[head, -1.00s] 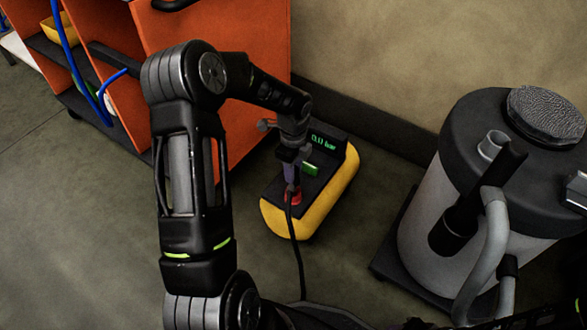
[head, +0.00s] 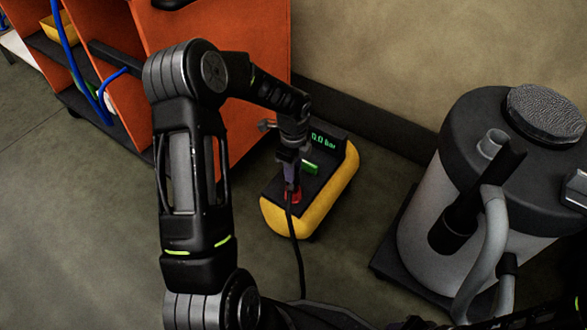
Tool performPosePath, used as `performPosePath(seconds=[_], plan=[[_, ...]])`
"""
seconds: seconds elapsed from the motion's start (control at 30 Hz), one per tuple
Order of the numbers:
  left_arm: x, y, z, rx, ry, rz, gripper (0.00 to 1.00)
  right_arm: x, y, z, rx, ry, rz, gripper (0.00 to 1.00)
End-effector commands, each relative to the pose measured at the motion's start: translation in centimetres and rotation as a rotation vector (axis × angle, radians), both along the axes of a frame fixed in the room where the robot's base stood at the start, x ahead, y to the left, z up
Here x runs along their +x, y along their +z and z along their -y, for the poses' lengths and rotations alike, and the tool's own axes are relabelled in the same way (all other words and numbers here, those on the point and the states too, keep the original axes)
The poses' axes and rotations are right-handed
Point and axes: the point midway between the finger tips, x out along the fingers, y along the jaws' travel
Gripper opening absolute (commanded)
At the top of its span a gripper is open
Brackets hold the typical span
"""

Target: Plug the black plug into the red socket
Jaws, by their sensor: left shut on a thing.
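My left gripper (head: 290,172) points down over the near left end of a yellow and black unit. It is shut on the black plug (head: 289,188), which is mostly hidden by the fingers and looks upright. The plug's black cable (head: 298,250) hangs down over the unit's front to the floor. The red socket (head: 297,198) is on the unit's top, directly around or under the plug's lower end. I cannot tell how deep the plug sits in it. My right gripper is out of view.
The yellow unit (head: 322,205) stands on the floor and has a green switch (head: 309,168) and a lit display (head: 323,140). An orange shelf (head: 250,90) is behind left. A grey canister vacuum (head: 430,215) stands to the right. The left floor is clear.

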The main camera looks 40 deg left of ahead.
Motion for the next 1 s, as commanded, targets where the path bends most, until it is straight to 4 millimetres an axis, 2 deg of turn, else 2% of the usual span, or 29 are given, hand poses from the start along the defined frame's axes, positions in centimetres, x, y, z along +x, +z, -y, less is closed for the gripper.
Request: performPosePath(seconds=[0.3,1.0], plan=[[0.0,-0.9,0.0,0.001,0.000,0.000,0.00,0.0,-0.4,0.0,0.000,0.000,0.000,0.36],[0.0,-1.4,0.0,0.000,0.000,0.000,0.00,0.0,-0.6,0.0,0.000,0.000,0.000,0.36]])
